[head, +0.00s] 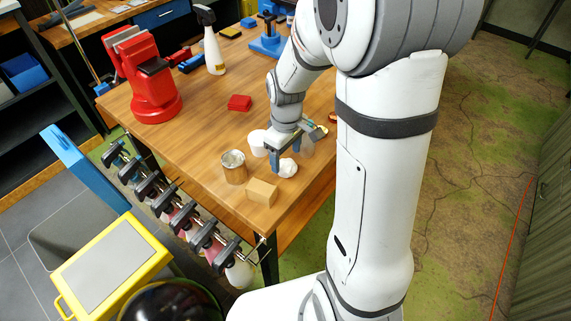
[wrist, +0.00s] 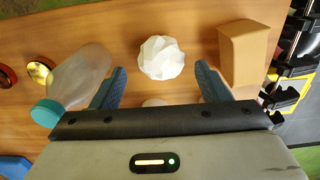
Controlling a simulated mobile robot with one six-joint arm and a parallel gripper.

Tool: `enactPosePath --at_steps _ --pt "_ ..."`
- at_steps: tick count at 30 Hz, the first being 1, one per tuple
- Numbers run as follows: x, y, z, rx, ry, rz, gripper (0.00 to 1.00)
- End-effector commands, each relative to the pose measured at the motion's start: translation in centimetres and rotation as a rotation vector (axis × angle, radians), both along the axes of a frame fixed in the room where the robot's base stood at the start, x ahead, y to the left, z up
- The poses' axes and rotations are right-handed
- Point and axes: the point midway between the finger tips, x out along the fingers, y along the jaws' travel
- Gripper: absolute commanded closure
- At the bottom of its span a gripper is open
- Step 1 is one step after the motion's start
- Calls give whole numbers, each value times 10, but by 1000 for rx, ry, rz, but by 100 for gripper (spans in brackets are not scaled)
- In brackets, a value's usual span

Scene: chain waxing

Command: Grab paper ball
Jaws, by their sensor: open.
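The paper ball (wrist: 161,58) is white and crumpled. In the wrist view it lies on the wooden table, centred between my open fingers and a little beyond their tips. In the head view the ball (head: 288,167) is near the table's front right corner, close beside my fingers. My gripper (wrist: 161,80) is open and empty, with its blue fingers on either side of the ball's line. In the head view my gripper (head: 286,157) is low over the table, pointing down.
A cardboard box (head: 262,192) and a metal can (head: 233,167) stand left of the ball. A white cup (head: 257,143) is behind. A clear bottle with a teal cap (wrist: 74,82) lies close to my left finger. A red vise (head: 150,85) stands at the far left.

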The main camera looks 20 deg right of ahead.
Motion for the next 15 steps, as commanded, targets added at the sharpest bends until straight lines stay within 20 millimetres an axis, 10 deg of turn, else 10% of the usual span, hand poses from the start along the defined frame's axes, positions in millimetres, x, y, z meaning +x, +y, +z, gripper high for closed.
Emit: enactPosePath --at_steps 15 --pt "-3 0 -43 -1 1 -3 31"
